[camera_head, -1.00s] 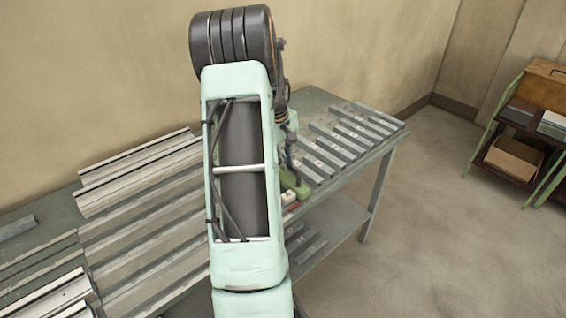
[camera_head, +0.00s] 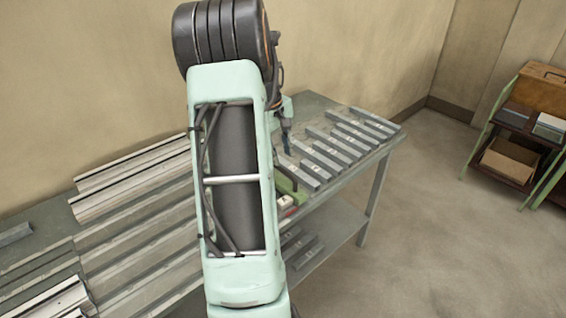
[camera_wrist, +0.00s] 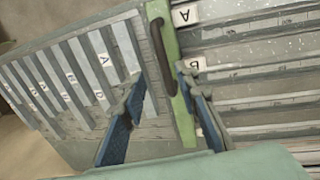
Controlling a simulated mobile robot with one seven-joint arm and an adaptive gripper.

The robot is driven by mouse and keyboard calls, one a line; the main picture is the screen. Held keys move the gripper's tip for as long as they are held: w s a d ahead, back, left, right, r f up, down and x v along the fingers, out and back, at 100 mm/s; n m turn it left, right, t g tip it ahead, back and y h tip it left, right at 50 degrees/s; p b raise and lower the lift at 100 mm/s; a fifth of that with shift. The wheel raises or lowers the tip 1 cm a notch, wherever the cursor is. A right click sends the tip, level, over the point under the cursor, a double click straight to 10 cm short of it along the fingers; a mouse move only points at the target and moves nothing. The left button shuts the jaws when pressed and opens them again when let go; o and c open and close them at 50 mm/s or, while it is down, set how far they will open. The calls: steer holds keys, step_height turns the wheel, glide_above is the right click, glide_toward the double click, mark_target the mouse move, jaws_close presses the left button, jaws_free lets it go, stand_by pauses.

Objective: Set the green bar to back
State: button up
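The green bar (camera_wrist: 181,112) has a dark handle (camera_wrist: 160,45) and runs across the bench between two sets of grey slats. In the head view, part of the green bar (camera_head: 286,186) shows just right of my arm, which hides the rest. My gripper (camera_wrist: 162,82) is open and empty, its blue-padded fingers apart above the bench. In the wrist view the right finger overlaps the bar's edge, and the left finger is over the slats. I cannot tell whether a finger touches the bar. My gripper also shows beyond the bar in the head view (camera_head: 287,143).
Grey slats with letter labels (camera_head: 345,140) lie at the bench's right end. Long pale profiles (camera_head: 130,170) lie on the left, partly behind my arm. A lower shelf (camera_head: 335,222) holds more bars. A cart with boxes (camera_head: 525,125) stands far right; the floor between is clear.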

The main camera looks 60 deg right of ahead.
step_height(320, 180, up, 6)
steer(key=a, duration=0.1)
steer(key=shift+w+r, duration=0.15)
steer(key=shift+w, duration=0.05)
steer(key=shift+w+a, duration=0.1)
stand_by(0.4)
